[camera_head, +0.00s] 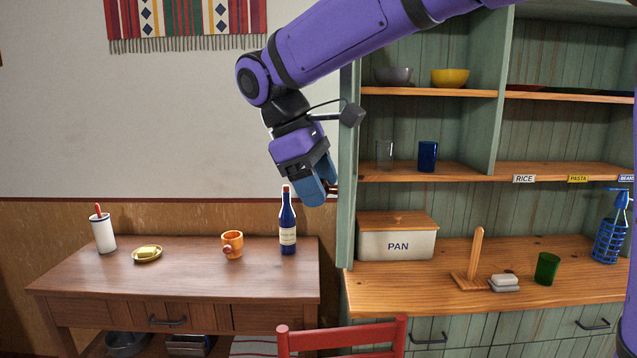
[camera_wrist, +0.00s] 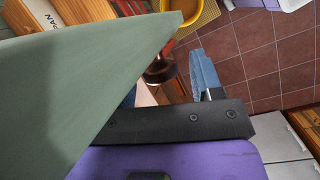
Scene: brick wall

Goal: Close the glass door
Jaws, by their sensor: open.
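The green cupboard has a tall, narrow green upright (camera_head: 347,160) at its left edge. It may be the glass door seen nearly edge-on, but I cannot make out any glass. My gripper (camera_head: 318,188) is open and points down, just left of this upright. In the wrist view, a plain green panel (camera_wrist: 85,85) fills the left side, very close, and hides part of my gripper. One blue finger (camera_wrist: 205,72) shows right of a round brown knob-like part (camera_wrist: 161,68). The other finger is mostly hidden. I cannot tell whether my gripper touches the upright.
A blue bottle (camera_head: 288,225) stands on the brown side table (camera_head: 180,285) below my gripper. An orange mug (camera_head: 232,244) is left of it. A red chair (camera_head: 345,338) stands in front. A PAN box (camera_head: 398,238) sits on the cupboard counter.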

